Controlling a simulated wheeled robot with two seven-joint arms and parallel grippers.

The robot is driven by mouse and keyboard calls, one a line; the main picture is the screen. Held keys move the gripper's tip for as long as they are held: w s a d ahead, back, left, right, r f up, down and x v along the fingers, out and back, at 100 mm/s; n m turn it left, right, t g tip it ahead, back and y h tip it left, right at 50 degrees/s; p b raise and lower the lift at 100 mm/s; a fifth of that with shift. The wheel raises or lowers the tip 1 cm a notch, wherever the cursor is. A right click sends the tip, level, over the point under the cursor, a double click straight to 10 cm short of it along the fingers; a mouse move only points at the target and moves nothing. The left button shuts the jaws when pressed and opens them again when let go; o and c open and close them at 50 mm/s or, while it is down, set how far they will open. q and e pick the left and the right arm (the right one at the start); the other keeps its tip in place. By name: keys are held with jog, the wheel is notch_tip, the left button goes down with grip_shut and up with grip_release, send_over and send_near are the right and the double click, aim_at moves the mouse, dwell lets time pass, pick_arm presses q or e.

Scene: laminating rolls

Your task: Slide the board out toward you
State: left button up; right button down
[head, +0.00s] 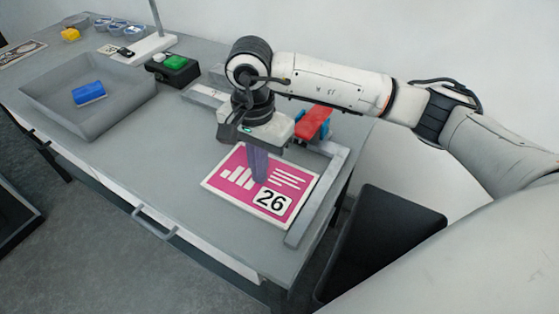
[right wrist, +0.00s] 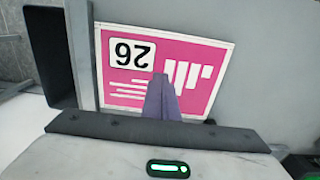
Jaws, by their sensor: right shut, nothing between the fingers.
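The board (head: 226,185) is a flat pink panel with a white border, white bars and lines and a label reading 26. It lies on the grey table beside a grey L-shaped rail. In the right wrist view the board (right wrist: 195,55) shows upside down. My right gripper (head: 260,180) points down over the middle of the board, with its purple fingers shut and empty. The fingertips (right wrist: 161,78) look on or just above the board's face; I cannot tell whether they touch. My left gripper is not in view.
The grey rail (head: 318,200) runs along the board's right side. A red clamp-like part (head: 313,123) stands behind. A grey tray (head: 125,98) with a blue roll (head: 88,93) and a black box with a green button (head: 174,65) lie left. Table front is clear.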

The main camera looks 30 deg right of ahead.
notch_tip(320, 180, up, 7)
jog(key=p, duration=0.3)
dwell(0.5)
dwell(0.4)
